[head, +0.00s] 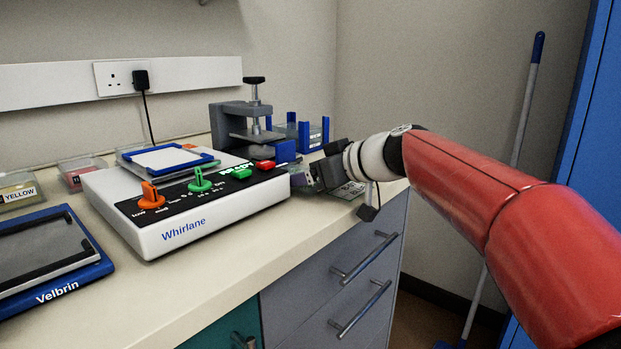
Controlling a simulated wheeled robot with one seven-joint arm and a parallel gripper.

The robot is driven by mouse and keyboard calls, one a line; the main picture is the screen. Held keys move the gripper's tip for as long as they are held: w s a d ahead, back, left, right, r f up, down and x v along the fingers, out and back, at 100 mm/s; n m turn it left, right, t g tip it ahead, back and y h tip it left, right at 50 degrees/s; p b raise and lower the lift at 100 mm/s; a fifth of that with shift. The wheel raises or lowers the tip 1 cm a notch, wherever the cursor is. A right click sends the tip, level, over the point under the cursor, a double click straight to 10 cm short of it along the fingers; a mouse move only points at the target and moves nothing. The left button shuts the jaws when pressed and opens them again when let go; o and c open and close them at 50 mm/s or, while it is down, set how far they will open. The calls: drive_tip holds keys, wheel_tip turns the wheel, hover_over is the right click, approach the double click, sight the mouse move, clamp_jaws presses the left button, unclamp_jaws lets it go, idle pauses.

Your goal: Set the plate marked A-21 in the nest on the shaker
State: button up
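The shaker (190,215), a white box marked Whirlane, stands on the bench with orange, green and red controls on its sloped front. A rack with blue posts (327,131) stands at the far right end of the bench and holds at least one plate (316,139) with a small label too small to read. I cannot make out A-21 anywhere. My gripper (303,176) is low in front of the rack, right of the shaker. Its fingertips are unclear.
A grey clamp press (228,122) with a black knob stands behind the shaker's right end. A blue-framed Velbrin device (85,270) lies at the left front. Small tubs, one labelled YELLOW (17,190), stand at the back left. Drawers (345,290) lie below the bench edge.

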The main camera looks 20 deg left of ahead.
drive_tip(key=shift+f, duration=0.35)
drive_tip(key=o, duration=0.8)
drive_tip(key=shift+r, duration=0.1)
drive_tip(key=shift+r, duration=0.15)
drive_tip(key=b+v, duration=0.1)
drive_tip(key=v, duration=1.1)
drive_tip(key=shift+b, duration=0.35)
